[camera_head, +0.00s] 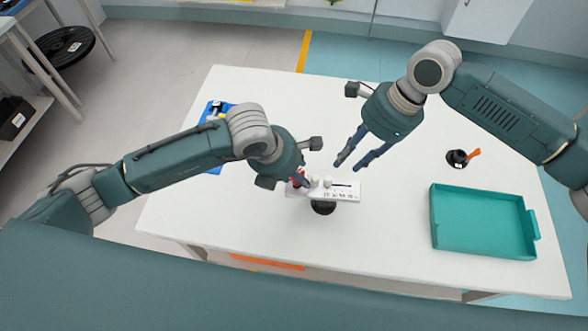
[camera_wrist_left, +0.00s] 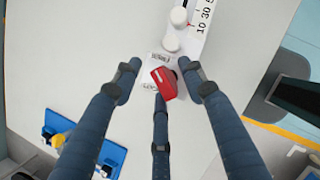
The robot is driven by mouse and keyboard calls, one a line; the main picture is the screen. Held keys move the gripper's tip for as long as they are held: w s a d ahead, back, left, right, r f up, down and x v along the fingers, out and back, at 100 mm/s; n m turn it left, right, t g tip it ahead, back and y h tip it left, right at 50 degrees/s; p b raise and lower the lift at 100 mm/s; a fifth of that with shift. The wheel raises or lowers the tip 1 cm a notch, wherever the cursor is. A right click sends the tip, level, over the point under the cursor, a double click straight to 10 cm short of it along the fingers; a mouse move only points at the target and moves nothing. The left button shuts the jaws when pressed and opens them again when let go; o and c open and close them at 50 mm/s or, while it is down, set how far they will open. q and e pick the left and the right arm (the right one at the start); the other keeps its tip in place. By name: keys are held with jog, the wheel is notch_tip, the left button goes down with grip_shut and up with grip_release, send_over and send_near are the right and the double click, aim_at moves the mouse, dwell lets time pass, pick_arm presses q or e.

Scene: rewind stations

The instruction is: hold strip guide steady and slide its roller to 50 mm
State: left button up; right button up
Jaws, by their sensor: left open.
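The strip guide (camera_head: 345,196), a white plate with a printed scale, lies near the middle of the table. Its white roller (camera_head: 328,181) stands near the left end of the slot; in the left wrist view the roller (camera_wrist_left: 178,16) is beside the low numbers. A second white post (camera_wrist_left: 170,42) stands beside it. A red block (camera_wrist_left: 164,84) is at the guide's left end. My left gripper (camera_head: 301,178) is open, its fingers around the red block; contact cannot be told. My right gripper (camera_head: 349,165) is open and empty, above and behind the guide.
A teal tray (camera_head: 484,249) is at the table's right. A black holder with an orange item (camera_head: 458,158) stands behind it. A blue board (camera_head: 213,112) lies at the left, partly behind my left arm. A black round part (camera_head: 323,208) shows at the guide's front edge. The white table (camera_head: 390,230) is otherwise clear.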

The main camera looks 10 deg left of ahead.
aim_at(329, 178)
pick_arm(q)
jog(key=shift+c, duration=0.3)
grip_shut()
pick_arm(e)
jog(key=shift+o, duration=0.5)
jog(key=a+f+n, duration=0.1)
jog(key=f+n, duration=0.1)
jog(key=f, duration=0.1)
jog(key=a+f+n+g, duration=0.1)
jog(key=f+n, duration=0.1)
jog(key=f, duration=0.1)
jog(key=a+f+n+g, duration=0.1)
jog(key=f+n, duration=0.1)
jog(key=f, duration=0.1)
jog(key=shift+s+a, duration=0.1)
jog(key=shift+a, duration=0.2)
